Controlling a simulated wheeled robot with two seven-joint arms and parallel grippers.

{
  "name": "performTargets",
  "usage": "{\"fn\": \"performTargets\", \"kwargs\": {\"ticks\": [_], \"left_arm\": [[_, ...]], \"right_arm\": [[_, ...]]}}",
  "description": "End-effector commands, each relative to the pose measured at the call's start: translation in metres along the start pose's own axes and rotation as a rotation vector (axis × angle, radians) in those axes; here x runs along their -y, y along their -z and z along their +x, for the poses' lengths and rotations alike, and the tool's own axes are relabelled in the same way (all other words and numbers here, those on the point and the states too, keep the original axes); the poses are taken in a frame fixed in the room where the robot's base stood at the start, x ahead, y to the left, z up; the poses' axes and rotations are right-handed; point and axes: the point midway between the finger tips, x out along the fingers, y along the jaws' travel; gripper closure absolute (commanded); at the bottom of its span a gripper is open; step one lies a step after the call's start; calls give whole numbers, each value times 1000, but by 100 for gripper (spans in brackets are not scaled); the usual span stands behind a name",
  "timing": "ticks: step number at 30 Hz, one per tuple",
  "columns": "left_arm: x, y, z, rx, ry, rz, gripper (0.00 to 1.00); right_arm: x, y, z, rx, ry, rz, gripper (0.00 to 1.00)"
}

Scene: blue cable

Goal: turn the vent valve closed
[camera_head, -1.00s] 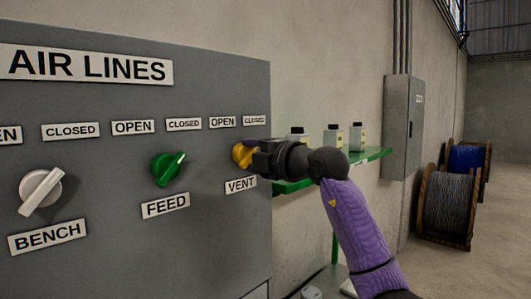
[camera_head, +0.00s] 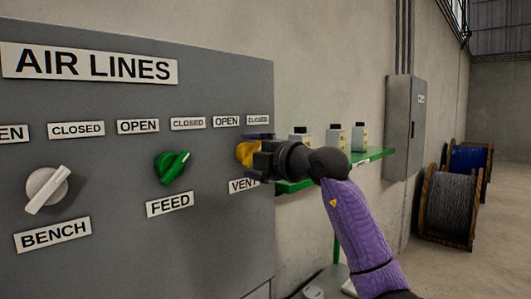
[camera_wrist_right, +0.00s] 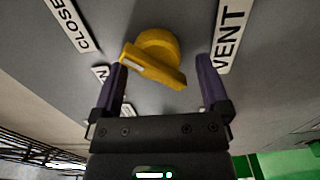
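The yellow vent valve knob (camera_head: 246,153) sits on the grey panel (camera_head: 110,231), above the VENT label (camera_head: 241,186) and below the OPEN and CLOSED labels. My right gripper (camera_head: 257,157) is at the knob and hides much of it. In the right wrist view the gripper (camera_wrist_right: 161,72) is open, its two purple fingers wide apart, with the knob (camera_wrist_right: 158,54) between and just ahead of the tips. The knob's white-marked end points left in that view, towards the gap between the CLOSED label (camera_wrist_right: 68,22) and a partly hidden label. My left gripper is out of view.
The white BENCH knob (camera_head: 47,188) and green FEED knob (camera_head: 172,166) sit left on the panel. A green shelf (camera_head: 370,156) with several bottles is behind my right arm. A grey box (camera_head: 404,128) and cable drums (camera_head: 447,203) stand at the right.

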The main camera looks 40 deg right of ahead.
Motion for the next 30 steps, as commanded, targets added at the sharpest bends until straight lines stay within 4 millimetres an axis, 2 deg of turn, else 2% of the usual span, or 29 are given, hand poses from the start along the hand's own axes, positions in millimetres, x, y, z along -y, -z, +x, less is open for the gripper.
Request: {"fn": "performTargets", "kwargs": {"ticks": [5, 8, 12, 15, 18, 30], "left_arm": [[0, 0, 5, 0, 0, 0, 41], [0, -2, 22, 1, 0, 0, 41], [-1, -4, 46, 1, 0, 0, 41], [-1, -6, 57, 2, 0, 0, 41], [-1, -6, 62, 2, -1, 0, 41], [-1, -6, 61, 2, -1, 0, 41]], "right_arm": [[1, -1, -6, 3, -4, -1, 4], [6, -2, -26, 5, -5, -5, 4], [9, -1, -63, 7, -4, -8, 4], [8, 0, -85, 7, -2, -8, 4], [7, 1, -98, 5, 0, -7, 4], [3, 1, -104, 2, 0, -5, 4]]}}
